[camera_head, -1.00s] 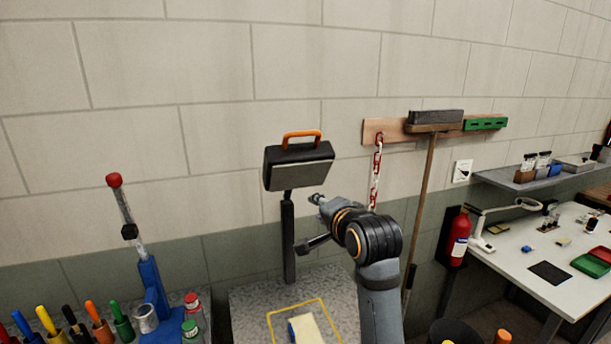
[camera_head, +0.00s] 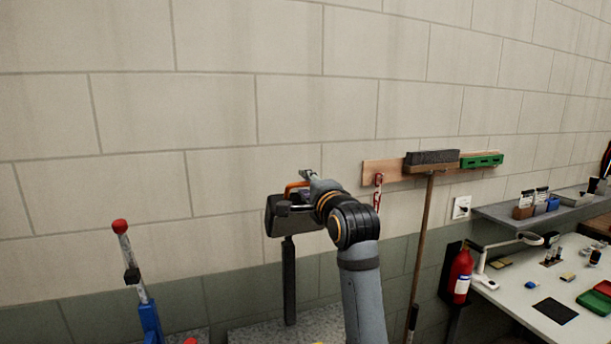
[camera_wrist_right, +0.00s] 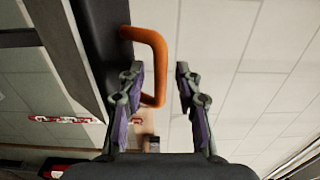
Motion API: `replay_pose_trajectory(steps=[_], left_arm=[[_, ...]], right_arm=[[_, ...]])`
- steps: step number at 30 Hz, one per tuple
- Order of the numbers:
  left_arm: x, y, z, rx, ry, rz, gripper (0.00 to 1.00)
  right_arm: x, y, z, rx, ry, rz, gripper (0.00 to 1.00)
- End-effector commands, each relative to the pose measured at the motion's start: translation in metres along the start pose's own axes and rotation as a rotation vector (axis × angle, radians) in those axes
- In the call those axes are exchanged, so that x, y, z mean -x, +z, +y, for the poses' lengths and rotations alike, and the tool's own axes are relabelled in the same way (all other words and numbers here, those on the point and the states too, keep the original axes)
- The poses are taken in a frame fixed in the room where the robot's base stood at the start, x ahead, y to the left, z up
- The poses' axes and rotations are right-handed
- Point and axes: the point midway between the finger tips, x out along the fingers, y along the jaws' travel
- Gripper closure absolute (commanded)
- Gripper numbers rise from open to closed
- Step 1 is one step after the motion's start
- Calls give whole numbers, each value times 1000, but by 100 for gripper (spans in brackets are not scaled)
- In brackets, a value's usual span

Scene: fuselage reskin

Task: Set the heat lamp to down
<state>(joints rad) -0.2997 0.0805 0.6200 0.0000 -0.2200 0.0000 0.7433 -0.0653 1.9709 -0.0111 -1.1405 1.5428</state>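The heat lamp (camera_head: 278,225) is a dark box on an upright black post (camera_head: 289,280), with an orange handle (camera_head: 291,186) on top. My right gripper (camera_head: 294,191) is at the handle, and its wrist hides the right part of the lamp. In the right wrist view the gripper (camera_wrist_right: 161,88) is open. The orange handle (camera_wrist_right: 155,50) reaches into the gap between its fingers, closer to the left finger; I cannot tell whether it touches. The dark lamp housing (camera_wrist_right: 100,40) lies left of the fingers. My left gripper is not in view.
A broom (camera_head: 424,230) and a red-and-white chain (camera_head: 377,197) hang from a wooden wall rail (camera_head: 382,173) to the right. A red fire extinguisher (camera_head: 460,273) and a white workbench (camera_head: 570,308) stand farther right. A blue stand with a red-tipped rod (camera_head: 127,260) is at left.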

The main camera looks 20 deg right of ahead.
Motion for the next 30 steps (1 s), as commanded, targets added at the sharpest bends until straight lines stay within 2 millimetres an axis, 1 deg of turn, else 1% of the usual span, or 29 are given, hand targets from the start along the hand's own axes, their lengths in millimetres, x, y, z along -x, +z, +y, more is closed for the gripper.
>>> replay_pose_trajectory(steps=[1,3,10,11,18,30], left_arm=[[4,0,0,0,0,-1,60],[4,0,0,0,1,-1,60],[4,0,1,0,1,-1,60],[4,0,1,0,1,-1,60],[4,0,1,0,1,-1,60],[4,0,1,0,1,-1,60]], right_arm=[[-4,0,-2,0,1,0,66],[-7,0,0,0,0,0,66],[-8,0,1,0,-1,0,66],[-8,0,1,0,-1,0,67],[-8,0,1,1,-1,0,100],[-8,0,1,1,0,0,100]])
